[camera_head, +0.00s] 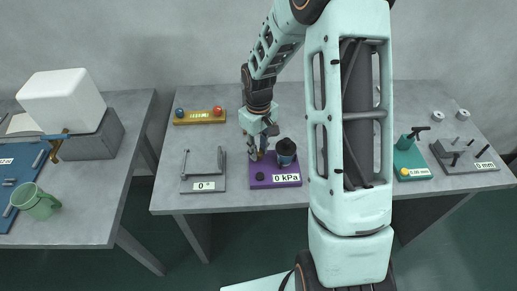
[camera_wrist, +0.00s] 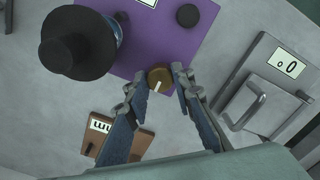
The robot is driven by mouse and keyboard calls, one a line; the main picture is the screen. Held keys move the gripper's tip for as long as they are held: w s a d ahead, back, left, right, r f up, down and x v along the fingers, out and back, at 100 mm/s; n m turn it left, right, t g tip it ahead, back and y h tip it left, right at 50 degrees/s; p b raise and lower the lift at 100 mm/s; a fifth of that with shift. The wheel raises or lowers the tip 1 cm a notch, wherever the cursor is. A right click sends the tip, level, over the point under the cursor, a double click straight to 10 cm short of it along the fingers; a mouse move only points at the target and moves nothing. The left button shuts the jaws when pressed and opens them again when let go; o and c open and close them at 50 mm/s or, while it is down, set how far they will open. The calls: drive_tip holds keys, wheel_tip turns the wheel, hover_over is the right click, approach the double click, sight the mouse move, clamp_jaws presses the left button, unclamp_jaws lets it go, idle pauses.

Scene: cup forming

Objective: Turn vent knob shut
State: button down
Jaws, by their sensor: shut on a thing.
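The purple base (camera_head: 291,168) carries a label reading "0 kPa" and a dark blue cylinder with a wide black top (camera_head: 286,147). In the wrist view the purple base (camera_wrist: 192,50) has a round brown knob (camera_wrist: 158,81) with a white mark at its edge. My gripper (camera_wrist: 159,74) has one fingertip on each side of this knob and is shut on it. In the head view my gripper (camera_head: 262,152) reaches down at the back left of the base, largely hiding the knob. A second, dark round knob (camera_wrist: 187,15) sits on the base.
The black-topped cylinder (camera_wrist: 77,42) stands close to my gripper. A grey plate with a bent handle (camera_head: 204,184) reads 0° at left. A wooden block with blue and red balls (camera_head: 200,117) lies behind. A green fixture (camera_head: 410,160) stands at right.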

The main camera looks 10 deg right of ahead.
sight(259, 151)
drive_tip(key=c, duration=1.7)
unclamp_jaws()
drive_tip(key=shift+o, duration=0.2)
wheel_tip(259, 151, up, 12)
drive_tip(key=shift+w, duration=0.1)
